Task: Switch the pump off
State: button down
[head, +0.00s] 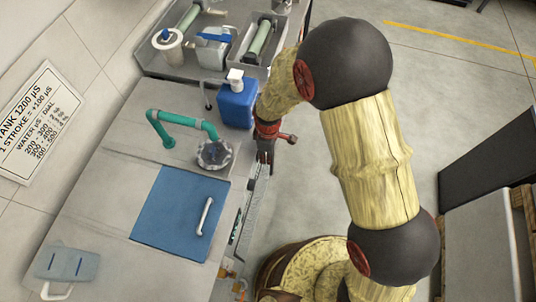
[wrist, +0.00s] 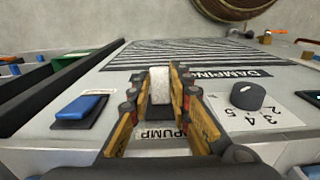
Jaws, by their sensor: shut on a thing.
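In the wrist view a pale upright block (wrist: 160,85), which looks like the pump switch, stands just behind a label reading PUMP (wrist: 158,133) on the grey panel (wrist: 110,85). My gripper (wrist: 161,80) has its yellow fingers on both sides of this block, shut on it. The fingers hide part of the block and the label, so I cannot tell which way the switch is set. In the head view my gripper (head: 264,156) is at the right edge of the counter, and the switch is hidden there.
On the panel, a blue rocker (wrist: 82,107) lies left of the fingers and a black dial (wrist: 248,96) lies right, by a DAMPING label. The counter (head: 110,205) holds a blue bottle (head: 237,104), a teal tap (head: 185,120) and a blue mat (head: 180,213).

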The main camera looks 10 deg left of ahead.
jog(key=shift+f+y, duration=0.15)
jog(key=shift+y, duration=0.15)
jog(key=shift+d+f+b, duration=0.1)
jog(key=shift+f+b, duration=0.05)
jog(key=shift+b, duration=0.45)
jog(key=shift+y+b, duration=0.5)
jog(key=shift+b, duration=0.55)
jog(key=c, duration=1.6)
grip_release()
jog(key=shift+c, duration=0.2)
notch_tip(320, 180, up, 12)
jog(key=d, duration=0.1)
jog(key=shift+d, duration=0.35)
